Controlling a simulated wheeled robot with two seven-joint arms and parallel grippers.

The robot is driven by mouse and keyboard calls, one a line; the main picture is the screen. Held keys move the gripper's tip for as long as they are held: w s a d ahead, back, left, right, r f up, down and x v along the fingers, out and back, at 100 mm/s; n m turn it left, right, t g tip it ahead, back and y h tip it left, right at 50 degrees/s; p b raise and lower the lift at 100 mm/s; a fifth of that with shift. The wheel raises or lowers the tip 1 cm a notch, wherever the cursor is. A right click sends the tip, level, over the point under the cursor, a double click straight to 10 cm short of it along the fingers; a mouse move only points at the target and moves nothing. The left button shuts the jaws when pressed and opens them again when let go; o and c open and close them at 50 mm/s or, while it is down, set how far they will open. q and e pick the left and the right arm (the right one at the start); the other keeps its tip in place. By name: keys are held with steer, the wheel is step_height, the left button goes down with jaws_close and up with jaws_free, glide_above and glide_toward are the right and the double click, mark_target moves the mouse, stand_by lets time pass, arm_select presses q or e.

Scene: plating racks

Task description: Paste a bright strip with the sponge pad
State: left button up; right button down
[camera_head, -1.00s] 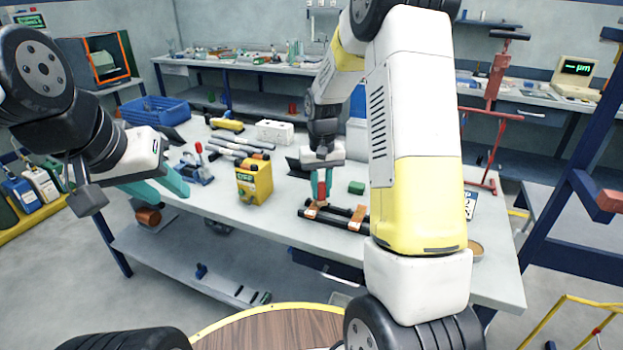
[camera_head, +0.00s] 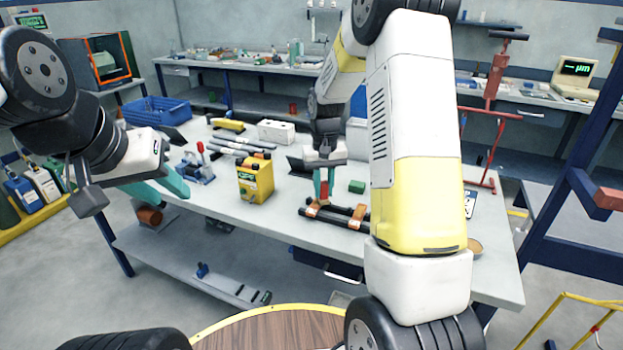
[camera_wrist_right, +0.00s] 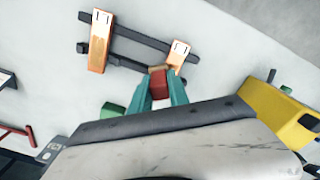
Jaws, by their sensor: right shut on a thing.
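My right gripper (camera_head: 324,190) is shut on the sponge pad (camera_wrist_right: 158,82), a small red block with a tan face at its far end. It points down over the rack of two dark bars (camera_head: 335,219). Two orange-copper strips cross the bars: one (camera_head: 313,209) close by the gripper, the other (camera_head: 357,217) further right. In the right wrist view the pad's tan end is just left of the nearer strip (camera_wrist_right: 176,56), over a dark bar; whether it touches is unclear. My left gripper (camera_head: 162,187) is open and empty off the bench's front left edge.
A yellow canister (camera_head: 255,180) stands left of the rack. A green block (camera_head: 356,187) lies behind it. Grey rods (camera_head: 240,147), a white box (camera_head: 276,132) and a blue crate (camera_head: 160,111) are further back. The bench front (camera_head: 270,225) is clear.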

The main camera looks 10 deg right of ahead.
steer(key=shift+s+d+r, duration=0.15)
steer(key=shift+d, duration=0.1)
step_height(320, 180, up, 2)
steer(key=shift+a+r, duration=0.15)
steer(key=shift+r, duration=2.7)
